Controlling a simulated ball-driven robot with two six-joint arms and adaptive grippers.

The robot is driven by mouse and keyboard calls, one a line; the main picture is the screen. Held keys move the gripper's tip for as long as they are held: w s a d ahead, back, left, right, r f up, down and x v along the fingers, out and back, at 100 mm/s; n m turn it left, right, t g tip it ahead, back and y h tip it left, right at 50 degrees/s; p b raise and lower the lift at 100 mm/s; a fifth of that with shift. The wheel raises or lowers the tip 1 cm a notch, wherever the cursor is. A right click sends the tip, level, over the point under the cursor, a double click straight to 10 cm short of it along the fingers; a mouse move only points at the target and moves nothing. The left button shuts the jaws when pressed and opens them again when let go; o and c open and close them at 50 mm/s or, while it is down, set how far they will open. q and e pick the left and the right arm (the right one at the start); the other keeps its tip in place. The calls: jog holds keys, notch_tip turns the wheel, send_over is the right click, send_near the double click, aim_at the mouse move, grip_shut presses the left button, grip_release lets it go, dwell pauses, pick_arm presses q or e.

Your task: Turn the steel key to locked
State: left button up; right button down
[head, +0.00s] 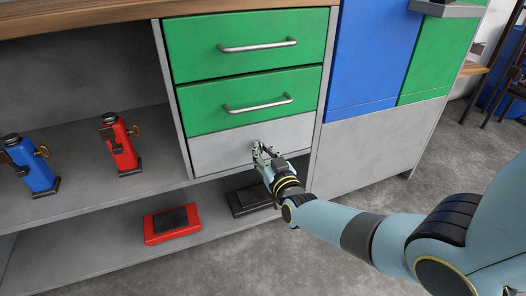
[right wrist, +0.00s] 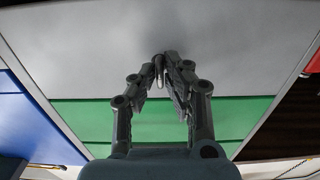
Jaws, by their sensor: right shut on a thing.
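The steel key (right wrist: 158,68) shows as a small thin grey piece between my right gripper's fingertips, against the plain grey panel (head: 222,150) below two green drawers. In the head view the fingers mostly hide it. My right gripper (head: 262,148) is at the panel's right part and is shut on the key; it also shows in the right wrist view (right wrist: 162,62), with its fingers converging on the key. The key's lock and exact angle cannot be made out. My left gripper is not in view.
Green drawers with bar handles, the upper (head: 245,45) and lower (head: 250,100), sit above the panel. A dark flat box (head: 247,201) and a red one (head: 172,224) lie on the low shelf. Blue (head: 32,170) and red (head: 120,148) devices stand on the left shelf.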

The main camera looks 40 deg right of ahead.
jog(key=shift+s+f, duration=0.1)
jog(key=c, duration=1.4)
grip_release()
jog(key=v, duration=1.2)
